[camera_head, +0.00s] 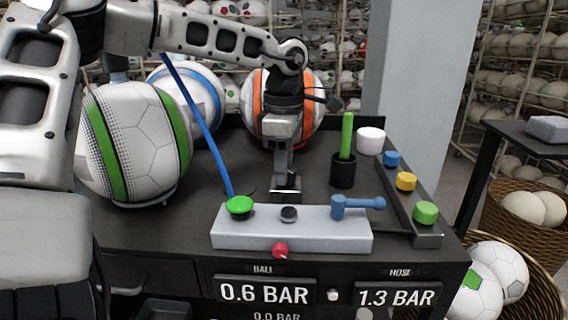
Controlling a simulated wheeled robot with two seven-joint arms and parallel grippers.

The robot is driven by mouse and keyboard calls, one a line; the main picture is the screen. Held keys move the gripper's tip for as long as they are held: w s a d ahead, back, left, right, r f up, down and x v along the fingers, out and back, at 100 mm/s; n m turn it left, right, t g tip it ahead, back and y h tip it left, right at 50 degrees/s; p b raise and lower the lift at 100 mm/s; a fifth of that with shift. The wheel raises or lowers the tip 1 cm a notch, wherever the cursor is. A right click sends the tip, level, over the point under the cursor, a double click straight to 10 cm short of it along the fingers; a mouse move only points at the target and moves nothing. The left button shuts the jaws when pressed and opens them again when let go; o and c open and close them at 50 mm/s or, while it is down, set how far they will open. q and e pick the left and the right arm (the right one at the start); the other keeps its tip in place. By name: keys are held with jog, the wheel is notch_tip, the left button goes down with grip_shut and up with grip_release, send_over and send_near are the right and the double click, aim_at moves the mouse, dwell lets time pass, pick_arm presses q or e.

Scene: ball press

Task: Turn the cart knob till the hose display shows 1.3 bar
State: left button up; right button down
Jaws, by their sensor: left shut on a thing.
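The hose display (397,296), on the right of the cart front, reads 1.3 BAR. The ball display (264,291) reads 0.6 BAR, with a partly cut-off 0.0 BAR below it. My left gripper (286,189) points down just behind the grey block (334,241), its fingers shut on what seems to be the cart knob, mostly hidden by them. On the block are a green cap (239,206), a small dark knob (289,213) just below the fingertips, and a blue lever (358,205). A red knob (280,250) is on its front. My right gripper is not in view.
Orange-striped (262,100), green-striped (137,141) and blue-striped (187,80) balls stand around my left arm. A blue hose (199,120) slants down to the block. A black cup (343,171) holds a green stick. Blue, yellow and green caps line the right edge.

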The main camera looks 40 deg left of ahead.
pick_arm(q)
jog(key=o, duration=1)
notch_tip(320, 180, up, 16)
